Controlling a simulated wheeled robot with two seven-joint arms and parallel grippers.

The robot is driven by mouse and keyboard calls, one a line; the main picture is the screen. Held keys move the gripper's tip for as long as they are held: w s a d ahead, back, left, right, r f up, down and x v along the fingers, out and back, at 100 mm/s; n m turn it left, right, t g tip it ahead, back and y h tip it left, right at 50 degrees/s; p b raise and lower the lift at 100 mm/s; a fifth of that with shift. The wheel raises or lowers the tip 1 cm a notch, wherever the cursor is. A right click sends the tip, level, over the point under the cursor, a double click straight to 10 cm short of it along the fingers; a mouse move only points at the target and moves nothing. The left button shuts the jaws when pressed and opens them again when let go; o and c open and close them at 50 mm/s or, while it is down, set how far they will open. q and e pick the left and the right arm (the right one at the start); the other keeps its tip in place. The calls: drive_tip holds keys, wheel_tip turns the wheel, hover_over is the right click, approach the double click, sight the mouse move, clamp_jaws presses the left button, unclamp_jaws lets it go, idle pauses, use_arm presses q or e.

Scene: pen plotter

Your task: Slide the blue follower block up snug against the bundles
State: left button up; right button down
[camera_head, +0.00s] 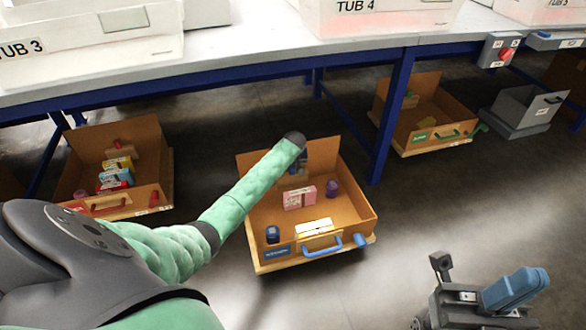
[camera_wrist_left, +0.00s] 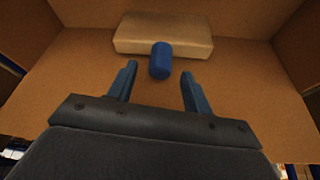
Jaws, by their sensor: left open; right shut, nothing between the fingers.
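In the left wrist view a tan block (camera_wrist_left: 190,36) with an upright-looking blue knob (camera_wrist_left: 160,62) lies inside a cardboard-brown box. My left gripper (camera_wrist_left: 158,72) is open, its two blue fingers apart. The knob shows centred between the fingertips, slightly beyond them; I see no contact. In the head view my left arm reaches over the middle brown box (camera_head: 356,205), and its gripper is mostly hidden behind the arm. A pink-and-white pack (camera_head: 299,198) stands in that box; which items are the bundles is unclear. My right gripper (camera_head: 540,278) is shut and empty at lower right.
The middle box also holds a purple round item (camera_head: 332,188), a dark blue item (camera_head: 272,234) and a pale yellow pack (camera_head: 316,228); a blue handle (camera_head: 322,247) is on its front. Other brown boxes stand left (camera_head: 140,143) and right (camera_head: 425,95). A blue-framed table (camera_head: 260,60) overhangs behind.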

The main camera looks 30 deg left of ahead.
sight(292, 175)
use_arm(q)
drive_tip(key=shift+b+x, duration=0.35)
drive_tip(key=shift+x, duration=1)
clamp_jaws()
